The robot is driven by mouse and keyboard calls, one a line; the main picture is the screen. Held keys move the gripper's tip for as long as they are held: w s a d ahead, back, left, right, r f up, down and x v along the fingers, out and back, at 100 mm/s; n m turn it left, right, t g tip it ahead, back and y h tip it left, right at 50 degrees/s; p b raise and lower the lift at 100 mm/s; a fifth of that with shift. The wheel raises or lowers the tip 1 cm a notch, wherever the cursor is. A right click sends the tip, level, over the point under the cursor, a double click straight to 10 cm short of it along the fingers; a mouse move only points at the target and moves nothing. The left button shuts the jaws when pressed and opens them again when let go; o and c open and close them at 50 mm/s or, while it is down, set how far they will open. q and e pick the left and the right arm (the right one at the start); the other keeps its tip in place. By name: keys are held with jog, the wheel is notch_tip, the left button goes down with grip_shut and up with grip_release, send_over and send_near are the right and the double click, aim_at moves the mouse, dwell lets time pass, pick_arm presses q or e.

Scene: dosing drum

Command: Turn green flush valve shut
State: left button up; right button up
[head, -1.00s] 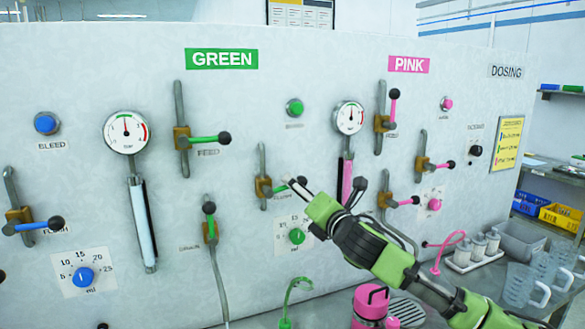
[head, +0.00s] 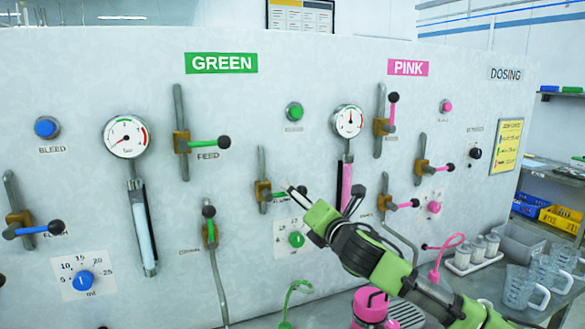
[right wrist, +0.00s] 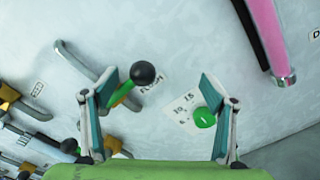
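The green flush valve has a brass body (head: 263,191) on a vertical grey pipe in the GREEN section. Its green lever ends in a black knob (head: 302,190) and points right, roughly level, across the pipe in the head view. In the right wrist view the lever's black knob (right wrist: 144,73) lies between the spread fingers, closer to the left one. My right gripper (right wrist: 162,88) is open and empty at this lever. In the head view the gripper (head: 291,190) partly overlaps the lever, and contact cannot be told. My left gripper is not in view.
The green dosing dial (head: 296,239) is just below the flush valve and shows by the right finger (right wrist: 205,117). The pink tube (head: 347,180) and pink valves (head: 422,170) are to the right. A green hooked spout (head: 295,290) and pink jug (head: 371,303) stand below.

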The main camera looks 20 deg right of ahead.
jog(key=shift+a+r, duration=0.3)
jog(key=s, duration=0.9)
jog(key=shift+d, duration=0.2)
